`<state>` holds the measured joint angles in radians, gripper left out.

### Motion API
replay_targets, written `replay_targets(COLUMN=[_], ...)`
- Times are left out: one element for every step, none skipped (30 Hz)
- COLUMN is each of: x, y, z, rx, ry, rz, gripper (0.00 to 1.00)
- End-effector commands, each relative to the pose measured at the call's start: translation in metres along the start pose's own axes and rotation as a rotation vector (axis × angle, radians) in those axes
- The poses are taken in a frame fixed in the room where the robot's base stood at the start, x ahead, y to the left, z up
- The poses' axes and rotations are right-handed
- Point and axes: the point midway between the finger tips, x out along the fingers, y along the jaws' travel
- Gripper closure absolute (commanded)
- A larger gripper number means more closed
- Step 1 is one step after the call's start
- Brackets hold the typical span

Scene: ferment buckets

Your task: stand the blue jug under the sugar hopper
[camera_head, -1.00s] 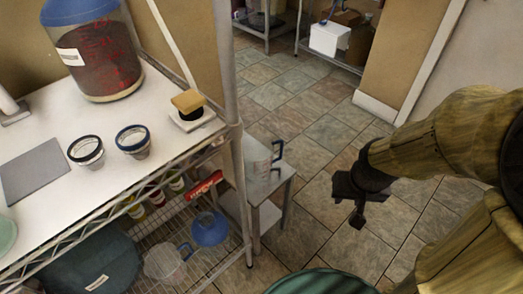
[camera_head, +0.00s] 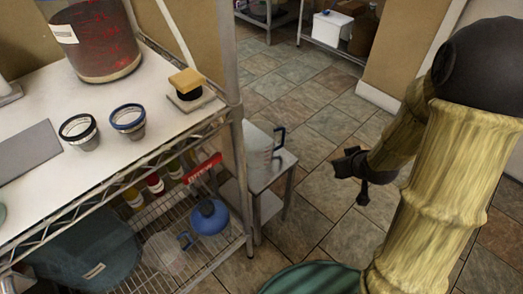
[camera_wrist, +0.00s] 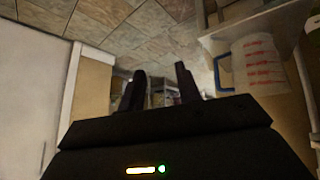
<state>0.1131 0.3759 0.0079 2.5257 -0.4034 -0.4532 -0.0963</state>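A clear jug with a blue handle and red markings (camera_head: 259,151) stands on a small metal table beside the shelf. It also shows at the right of the wrist view (camera_wrist: 258,66). My gripper (camera_head: 352,172) is in the air to the right of this table, apart from the jug. In the wrist view its two fingers (camera_wrist: 161,88) are spread with nothing between them. Another clear jug with a blue handle (camera_head: 165,252) is on the lower wire shelf. I cannot tell a sugar hopper for sure; a large clear vessel with dark red contents (camera_head: 98,45) stands on the white top.
The wire rack's white top (camera_head: 150,85) bears two cups (camera_head: 128,120) and a wooden-topped block (camera_head: 186,84). A blue round item (camera_head: 209,217) lies below. The small table (camera_head: 276,168) stands right of the rack post. Tiled floor (camera_head: 320,100) beyond is clear.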

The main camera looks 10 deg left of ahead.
Motion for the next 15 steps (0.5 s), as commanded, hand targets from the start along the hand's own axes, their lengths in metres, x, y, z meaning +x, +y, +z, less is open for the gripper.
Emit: replay_targets(x=[0.017, 0.024, 0.032, 0.038, 0.044, 0.051, 0.056, 0.06, 0.064, 0.067, 0.07, 0.072, 0.074, 0.074, 0.075], y=[-0.003, -0.005, -0.008, -0.011, -0.014, -0.018, -0.022, -0.026, -0.031, -0.035, -0.039, -0.044, -0.048, -0.051, -0.056], z=[0.003, 0.001, -0.001, -0.002, -0.003, -0.004, -0.005, -0.006, -0.006, -0.006, -0.006, -0.006, -0.006, -0.006, -0.005], rx=[-0.027, -0.045, -0.066, -0.081, -0.095, -0.109, -0.118, -0.126, -0.133, -0.137, -0.138, -0.136, -0.132, -0.127, -0.118], ry=[0.045, 0.078, 0.125, 0.16, 0.196, 0.244, 0.282, 0.32, 0.371, 0.409, 0.449, 0.502, 0.542, 0.583, 0.638], rz=[-0.023, -0.037, -0.058, -0.075, -0.093, -0.116, -0.136, -0.155, -0.181, -0.201, -0.221, -0.248, -0.267, -0.287, -0.313], gripper=[0.66, 0.66, 0.66, 0.66, 0.66, 0.66, 0.66, 0.66, 0.66, 0.66, 0.66, 0.66, 0.66, 0.66, 0.66])
